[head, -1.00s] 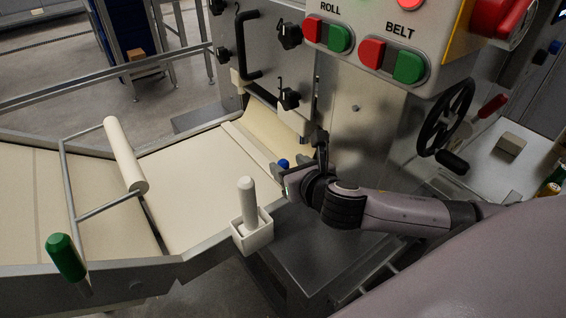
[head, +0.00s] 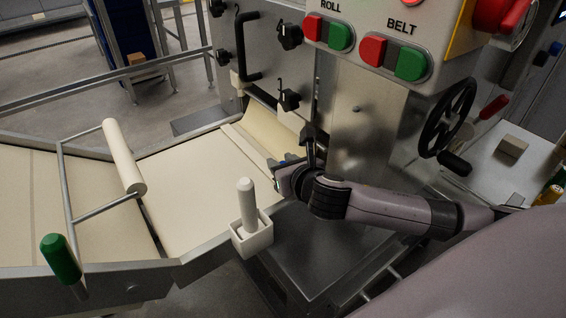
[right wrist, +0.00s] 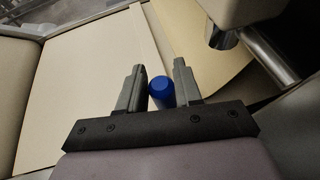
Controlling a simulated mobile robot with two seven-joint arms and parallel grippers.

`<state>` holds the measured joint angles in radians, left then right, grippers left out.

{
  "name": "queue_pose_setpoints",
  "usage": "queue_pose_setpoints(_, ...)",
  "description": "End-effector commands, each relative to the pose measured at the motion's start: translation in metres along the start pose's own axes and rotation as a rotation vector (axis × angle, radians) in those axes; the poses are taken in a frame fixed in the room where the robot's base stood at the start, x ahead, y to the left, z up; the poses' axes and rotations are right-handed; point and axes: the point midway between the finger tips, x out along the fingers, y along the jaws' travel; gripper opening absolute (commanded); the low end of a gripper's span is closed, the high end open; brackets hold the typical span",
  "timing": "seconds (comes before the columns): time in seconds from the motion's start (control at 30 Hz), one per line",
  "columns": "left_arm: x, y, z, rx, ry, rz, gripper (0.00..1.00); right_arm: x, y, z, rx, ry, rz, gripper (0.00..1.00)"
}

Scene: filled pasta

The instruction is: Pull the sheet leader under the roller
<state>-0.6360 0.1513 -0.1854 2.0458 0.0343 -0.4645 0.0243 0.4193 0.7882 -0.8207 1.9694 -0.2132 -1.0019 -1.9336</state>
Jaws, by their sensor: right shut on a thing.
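The sheet leader (head: 245,147) is a pale bar across the near end of the cream dough sheet (head: 272,128) by the machine. A blue knob (right wrist: 161,91) stands at its near end. My right gripper (head: 282,172) is at that end, with its fingers (right wrist: 158,78) on either side of the blue knob and shut on it. The knob is mostly hidden in the head view. The pale roller (head: 124,155) is held across the belt by a metal frame, to the left of and apart from the leader. My left gripper is not in view.
Bare cream belt (head: 190,180) lies between the leader and the roller. A green handle (head: 61,258) is on the roller frame. A white holder (head: 251,236) with a pale upright handle (head: 247,198) stands at the belt's near edge. The machine's steel side (head: 365,130) rises beside my right arm.

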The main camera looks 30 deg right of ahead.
Motion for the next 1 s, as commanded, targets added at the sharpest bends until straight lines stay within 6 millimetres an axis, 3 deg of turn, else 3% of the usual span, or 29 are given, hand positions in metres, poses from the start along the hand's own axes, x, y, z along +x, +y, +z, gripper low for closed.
queue_pose_setpoints(0.3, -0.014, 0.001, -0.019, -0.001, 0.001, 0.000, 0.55, -0.008, 0.040, -0.002, 0.003, 0.004, 0.006, 0.00)
queue_pose_setpoints(0.67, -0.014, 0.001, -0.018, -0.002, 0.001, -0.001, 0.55, -0.008, 0.042, -0.004, -0.001, 0.002, 0.000, 0.00)
queue_pose_setpoints(0.7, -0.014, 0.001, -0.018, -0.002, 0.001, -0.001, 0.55, -0.008, 0.042, -0.004, -0.001, 0.002, 0.000, 0.44)
queue_pose_setpoints(0.73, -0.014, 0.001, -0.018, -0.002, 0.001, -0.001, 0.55, -0.008, 0.042, -0.004, -0.001, 0.002, 0.000, 0.53)
queue_pose_setpoints(1.0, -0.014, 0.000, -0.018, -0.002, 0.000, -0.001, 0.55, -0.008, 0.043, -0.004, 0.000, 0.001, 0.001, 0.55)
